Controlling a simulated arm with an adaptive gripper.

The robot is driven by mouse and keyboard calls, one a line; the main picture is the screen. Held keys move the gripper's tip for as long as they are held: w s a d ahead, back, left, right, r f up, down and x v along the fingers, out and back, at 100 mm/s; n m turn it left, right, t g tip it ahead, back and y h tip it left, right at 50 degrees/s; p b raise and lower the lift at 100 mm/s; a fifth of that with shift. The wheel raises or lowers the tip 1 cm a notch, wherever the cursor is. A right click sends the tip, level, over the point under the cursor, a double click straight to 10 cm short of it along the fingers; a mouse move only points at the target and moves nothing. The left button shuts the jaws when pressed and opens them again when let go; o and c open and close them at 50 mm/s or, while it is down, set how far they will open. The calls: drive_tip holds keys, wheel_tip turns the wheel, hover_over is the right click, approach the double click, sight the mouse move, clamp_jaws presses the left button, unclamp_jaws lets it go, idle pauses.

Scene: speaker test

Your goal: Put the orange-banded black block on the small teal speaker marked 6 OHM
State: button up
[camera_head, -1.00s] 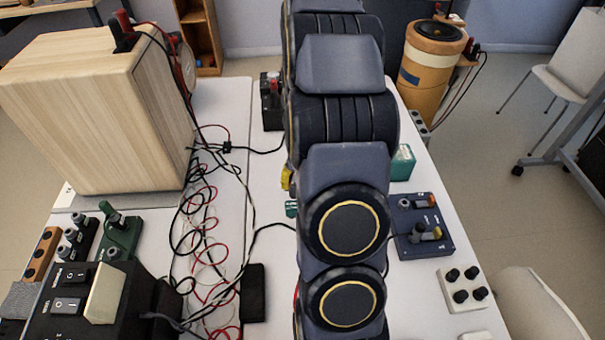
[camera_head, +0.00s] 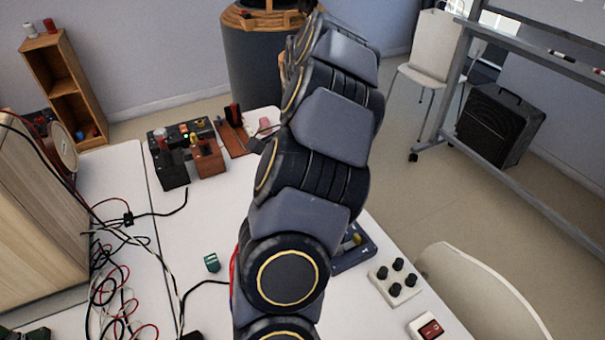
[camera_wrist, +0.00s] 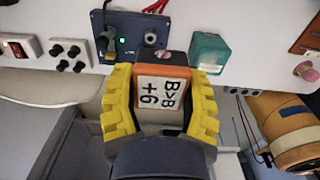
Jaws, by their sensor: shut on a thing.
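My gripper (camera_wrist: 160,88) has thick yellow fingers and is shut on the orange-banded black block (camera_wrist: 158,98). In the head view my arm hides the gripper and the block, and I cannot make out the speaker there.
A blue panel (camera_wrist: 135,40) with a lit green lamp stands left of the teal speaker. A white knob box (camera_head: 396,281) is near the table's right edge. Loose cables (camera_head: 110,270) and a small green piece (camera_head: 212,263) lie left of my arm. Dark boxes (camera_head: 185,155) stand farther back.

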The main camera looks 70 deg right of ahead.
drive_tip(key=w+d+f, duration=0.1)
drive_tip(key=d+f, duration=0.2)
drive_tip(key=d, duration=0.1)
drive_tip(key=w+d+f, duration=0.1)
drive_tip(key=d+f, duration=0.2)
drive_tip(key=d, duration=0.1)
drive_tip(key=w+d+f, duration=0.1)
drive_tip(key=d+f, duration=0.2)
drive_tip(key=d, duration=0.2)
drive_tip(key=shift+w+f, duration=0.1)
drive_tip(key=shift+w, duration=0.15)
drive_tip(key=shift+w+d+f, duration=0.1)
drive_tip(key=shift+d+f, duration=0.1)
drive_tip(key=shift+f, duration=1.65)
drive_tip(key=shift+f, duration=0.1)
drive_tip(key=o, duration=1.1)
drive_tip(key=shift+c, duration=0.2)
